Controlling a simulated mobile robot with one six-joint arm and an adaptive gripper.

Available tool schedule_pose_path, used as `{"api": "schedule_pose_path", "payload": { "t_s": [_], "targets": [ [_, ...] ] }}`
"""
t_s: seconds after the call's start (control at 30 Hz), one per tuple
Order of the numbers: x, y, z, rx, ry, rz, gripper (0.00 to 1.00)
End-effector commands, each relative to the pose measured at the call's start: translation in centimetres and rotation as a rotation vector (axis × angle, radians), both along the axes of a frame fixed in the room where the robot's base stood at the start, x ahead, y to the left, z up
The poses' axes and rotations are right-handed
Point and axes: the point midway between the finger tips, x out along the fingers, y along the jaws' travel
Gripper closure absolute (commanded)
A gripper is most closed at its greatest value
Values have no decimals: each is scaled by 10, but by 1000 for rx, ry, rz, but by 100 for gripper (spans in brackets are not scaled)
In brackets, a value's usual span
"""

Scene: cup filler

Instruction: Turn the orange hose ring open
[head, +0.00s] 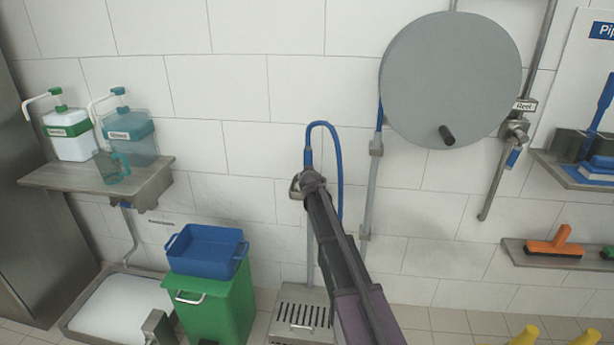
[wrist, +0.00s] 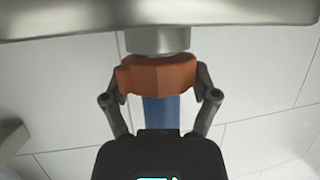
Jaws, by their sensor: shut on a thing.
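The orange hose ring (wrist: 158,76) shows in the middle of the wrist view, just under a grey metal collar (wrist: 158,40). My gripper (wrist: 160,94) is shut on the ring, with one finger on its left side and one on its right. A blue hose part (wrist: 160,112) shows below the ring, between the fingers. In the head view my gripper (head: 312,183) is at the wall beside the blue hose loop (head: 325,125). The ring is hidden there behind my arm. How far the ring is turned cannot be told.
A large grey hose reel (head: 450,75) hangs at upper right, with a valve (head: 515,130) beside it. A blue tub (head: 207,248) sits on a green bin (head: 212,305) at lower left. A shelf (head: 100,182) holds two dispensers. A slotted metal grate (head: 300,315) lies below the hose.

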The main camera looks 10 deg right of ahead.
Motion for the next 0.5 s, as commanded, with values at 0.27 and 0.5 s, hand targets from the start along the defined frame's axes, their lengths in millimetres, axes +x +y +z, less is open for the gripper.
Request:
{"api": "schedule_pose_path", "payload": {
  "t_s": [0.27,0.5],
  "targets": [
    [0,-1,0,3,1,85,71],
    [0,-1,0,3,1,159,71]
  ]
}}
